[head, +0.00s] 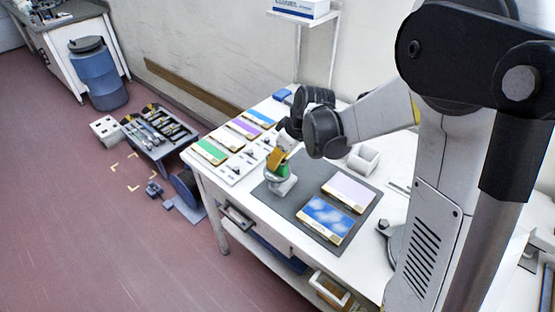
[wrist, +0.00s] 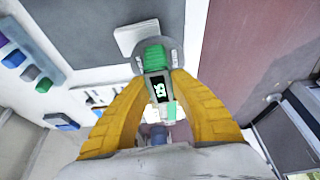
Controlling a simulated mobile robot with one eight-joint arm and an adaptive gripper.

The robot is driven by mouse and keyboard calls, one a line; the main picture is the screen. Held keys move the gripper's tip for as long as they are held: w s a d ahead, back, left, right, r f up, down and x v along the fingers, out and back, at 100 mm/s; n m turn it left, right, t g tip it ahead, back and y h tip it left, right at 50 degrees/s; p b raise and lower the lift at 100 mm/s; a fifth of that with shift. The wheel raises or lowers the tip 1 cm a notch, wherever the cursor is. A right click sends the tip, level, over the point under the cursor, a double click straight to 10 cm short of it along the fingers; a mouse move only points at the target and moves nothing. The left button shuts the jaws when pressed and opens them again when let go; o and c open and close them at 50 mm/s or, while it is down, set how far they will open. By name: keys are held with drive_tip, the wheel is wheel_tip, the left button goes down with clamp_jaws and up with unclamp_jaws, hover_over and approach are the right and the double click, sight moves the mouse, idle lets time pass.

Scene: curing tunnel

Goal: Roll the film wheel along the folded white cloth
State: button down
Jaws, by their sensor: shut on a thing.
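My gripper (head: 278,160) has yellow fingers and is shut on a green and grey instrument (head: 284,174). In the wrist view the instrument (wrist: 155,70) sits between the two fingers and shows a small dark display. I cannot tell whether it is the film wheel. In the head view a pale grey-white piece shows directly below it, over the left part of the dark grey mat (head: 303,192). Contact with the mat cannot be made out. A white flat piece (wrist: 133,35) lies beyond the instrument in the wrist view; it may be the folded white cloth.
A lilac panel (head: 349,192) and a blue cloud-patterned panel (head: 326,219) lie on the mat. Green (head: 209,151), purple and blue panels lie at the table's left. A white open holder (head: 364,159) stands behind the mat. A low tool stand (head: 160,134) is on the floor.

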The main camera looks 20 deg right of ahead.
drive_tip(key=shift+f+b, duration=0.45)
drive_tip(key=shift+f, duration=0.05)
idle(1.0)
drive_tip(key=shift+d, duration=0.1)
drive_tip(key=w+d, duration=0.4)
drive_tip(key=d, duration=0.1)
drive_tip(key=shift+b, duration=0.4)
idle(1.4)
drive_tip(key=shift+r, duration=0.15)
drive_tip(key=shift+s+a+r+p, duration=0.2)
drive_tip(key=shift+s+a+r, duration=0.1)
drive_tip(key=shift+s+a, duration=0.5)
drive_tip(key=shift+s+a+r+p, duration=0.3)
drive_tip(key=shift+s+a, duration=0.25)
drive_tip(key=shift+a, duration=0.4)
drive_tip(key=shift+s+a+r+p, duration=0.15)
drive_tip(key=shift+s+a+r, duration=0.15)
drive_tip(key=shift+s+a, duration=0.5)
drive_tip(key=shift+w, duration=0.15)
drive_tip(key=shift+f+b, duration=0.8)
drive_tip(key=shift+f, duration=0.2)
